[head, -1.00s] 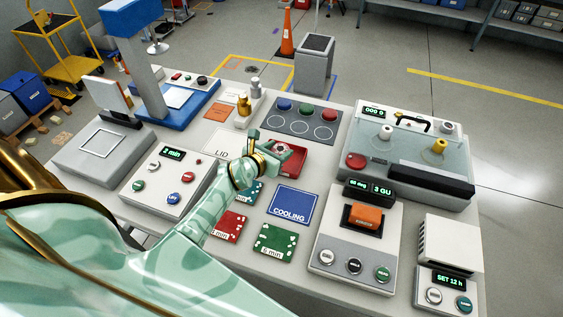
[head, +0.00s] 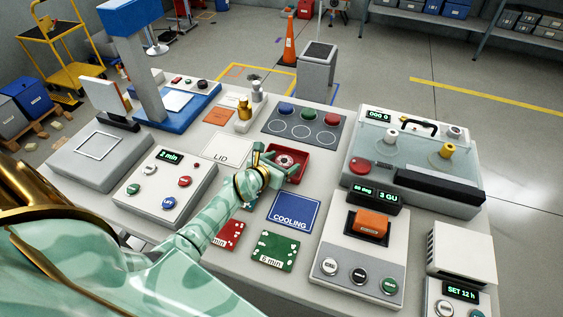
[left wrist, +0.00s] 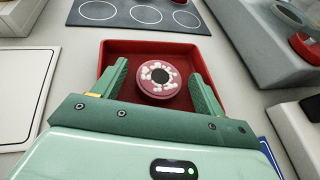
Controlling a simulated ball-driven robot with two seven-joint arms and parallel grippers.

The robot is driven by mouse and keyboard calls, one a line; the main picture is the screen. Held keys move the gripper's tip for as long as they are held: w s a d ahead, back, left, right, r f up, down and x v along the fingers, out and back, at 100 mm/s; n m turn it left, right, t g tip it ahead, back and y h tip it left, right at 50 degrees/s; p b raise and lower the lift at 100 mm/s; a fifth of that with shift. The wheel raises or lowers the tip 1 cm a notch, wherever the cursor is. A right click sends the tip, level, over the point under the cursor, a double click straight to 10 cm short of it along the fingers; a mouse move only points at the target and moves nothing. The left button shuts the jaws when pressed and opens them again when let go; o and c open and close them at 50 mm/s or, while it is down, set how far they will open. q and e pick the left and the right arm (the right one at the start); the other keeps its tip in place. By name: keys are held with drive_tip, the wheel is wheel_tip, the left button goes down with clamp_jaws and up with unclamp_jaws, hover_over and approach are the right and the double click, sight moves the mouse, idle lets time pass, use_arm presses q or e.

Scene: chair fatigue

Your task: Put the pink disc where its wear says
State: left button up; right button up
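The pink disc (head: 287,161), with white blotches around a dark centre hole, shows at the red tray (head: 300,174). In the left wrist view the disc (left wrist: 158,79) appears inside the red tray (left wrist: 120,47), between the two green fingers. My left gripper (head: 270,160) is at the tray's left side in the head view. In the left wrist view the gripper (left wrist: 160,85) is open, with a gap on each side of the disc. Whether the disc rests fully on the tray floor is hard to tell. My right gripper is not in view.
Blotched green (head: 275,251) and red (head: 229,235) cards and the blue COOLING pad (head: 293,211) lie in front. The LID pad (head: 228,149) is left of the tray. A mat (head: 303,128) with three circles lies behind. Button machines (head: 361,250) flank the area.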

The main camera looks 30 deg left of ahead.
use_arm(q)
drive_tip(key=shift+r, duration=0.25)
drive_tip(key=p+v, duration=0.4)
drive_tip(key=v, duration=0.8)
drive_tip(key=shift+f, duration=0.1)
